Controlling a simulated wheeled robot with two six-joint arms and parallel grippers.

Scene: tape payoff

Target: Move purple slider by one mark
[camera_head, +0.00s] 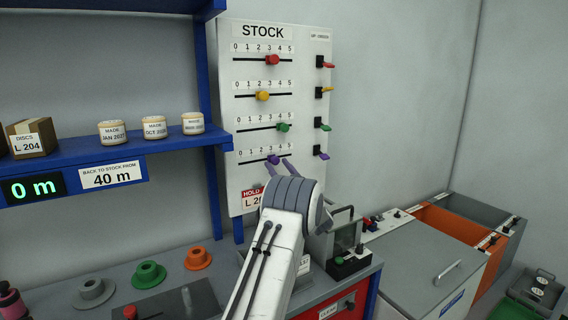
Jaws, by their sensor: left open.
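The purple slider (273,159) sits on the lowest track of the white STOCK board (240,75), close to the 3 mark of its 0 to 5 scale. My left gripper (279,165) is open just below and in front of the slider, its two fingers pointing up at the board. One finger is below the slider and the other is to its right. I cannot tell whether either touches it. My arm hides the area below the track. My right gripper is not in view.
Above are the green (283,127), yellow (262,96) and red (271,60) sliders. Coloured levers, including a purple one (321,155), line the board's right side. A blue shelf (90,152) with tape rolls and a box is at left. A glass-fronted box (345,243) stands right of my arm.

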